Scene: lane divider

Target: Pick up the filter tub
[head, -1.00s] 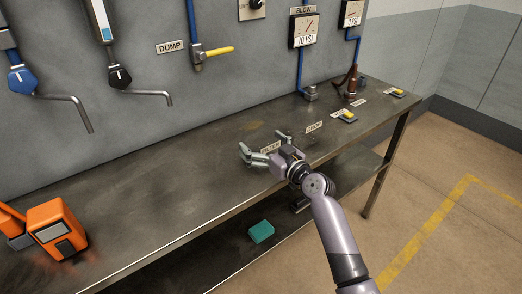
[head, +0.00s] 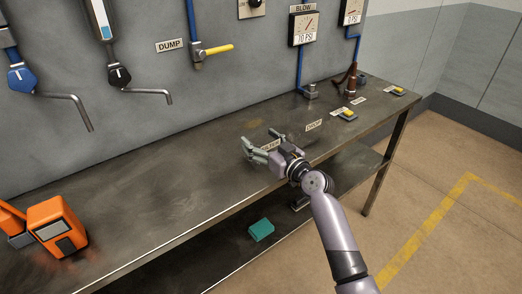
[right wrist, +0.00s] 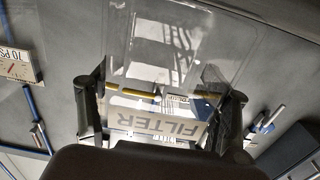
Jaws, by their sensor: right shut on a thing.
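The filter tub (right wrist: 170,45) is a clear, see-through box in the right wrist view. A white label reading FILTER (right wrist: 155,128) shows upside down just below it. My right gripper (right wrist: 160,100) has one finger on each side of the tub and is shut on it. In the head view my right gripper (head: 260,140) is low over the middle of the bench, and the clear tub is hard to make out there. I cannot tell whether the tub touches the bench. My left gripper is not in view.
The metal bench (head: 150,180) is clear to the left of my gripper. An orange device (head: 57,228) stands at the near left. Bent spouts (head: 150,94) hang from the wall.

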